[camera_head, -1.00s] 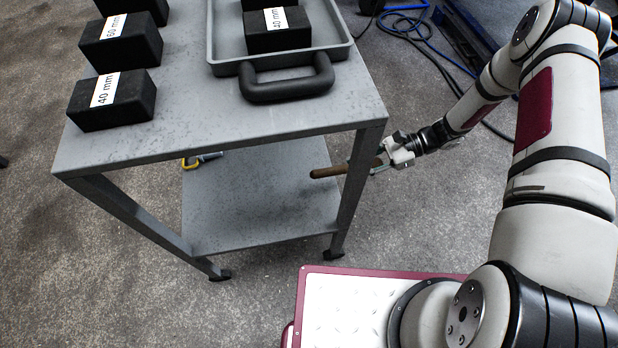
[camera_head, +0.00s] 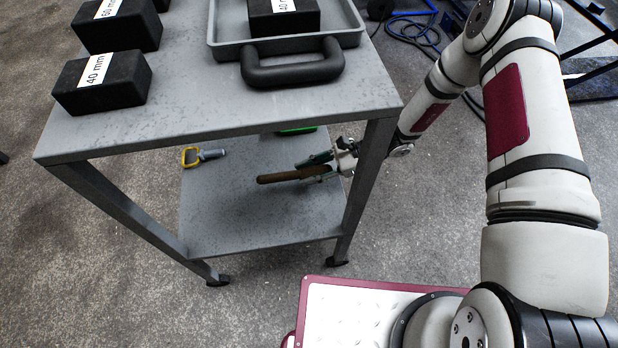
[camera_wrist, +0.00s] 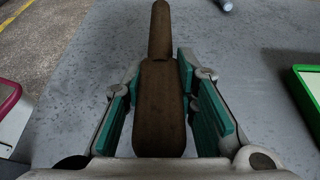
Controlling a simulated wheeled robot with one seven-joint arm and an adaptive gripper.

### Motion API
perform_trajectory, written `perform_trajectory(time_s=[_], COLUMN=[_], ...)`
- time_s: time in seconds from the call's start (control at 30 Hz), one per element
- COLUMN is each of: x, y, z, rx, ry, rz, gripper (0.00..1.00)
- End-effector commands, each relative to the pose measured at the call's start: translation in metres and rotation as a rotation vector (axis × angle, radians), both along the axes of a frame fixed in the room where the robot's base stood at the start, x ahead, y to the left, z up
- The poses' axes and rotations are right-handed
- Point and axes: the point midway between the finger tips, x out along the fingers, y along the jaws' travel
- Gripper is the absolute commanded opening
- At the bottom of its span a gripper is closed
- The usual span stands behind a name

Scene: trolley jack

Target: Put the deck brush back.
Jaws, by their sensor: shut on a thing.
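The deck brush (camera_head: 282,176) shows as a brown wooden piece with a narrower handle, held above or at the trolley's lower shelf (camera_head: 215,215). My gripper (camera_head: 322,166) is shut on it, reaching in from the right past the trolley leg. In the wrist view the brush (camera_wrist: 160,105) points straight ahead between the green-padded fingers of my gripper (camera_wrist: 175,100). I cannot tell whether the brush touches the shelf. Its underside is hidden.
A yellow-handled tool (camera_head: 192,156) lies at the shelf's back left. A green-rimmed thing (camera_head: 297,130) is partly hidden under the top; it also shows in the wrist view (camera_wrist: 306,92). The trolley's top (camera_head: 200,115) overhangs, carrying black blocks (camera_head: 103,80) and a grey tray (camera_head: 225,52). A leg (camera_head: 368,185) stands close beside my arm.

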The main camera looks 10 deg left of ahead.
Motion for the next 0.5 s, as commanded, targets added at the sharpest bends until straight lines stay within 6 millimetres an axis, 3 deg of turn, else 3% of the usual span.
perform_trajectory(time_s=[0.03,0.13,0.5], x=[-0.001,0.0,0.0], y=[0.0,0.0,0.0], z=[-0.013,-0.022,-0.024], rx=[0.001,0.001,0.002], ry=[0.002,0.001,0.001], rz=[0.001,0.001,0.0], gripper=[0.0,0.0,0.0])
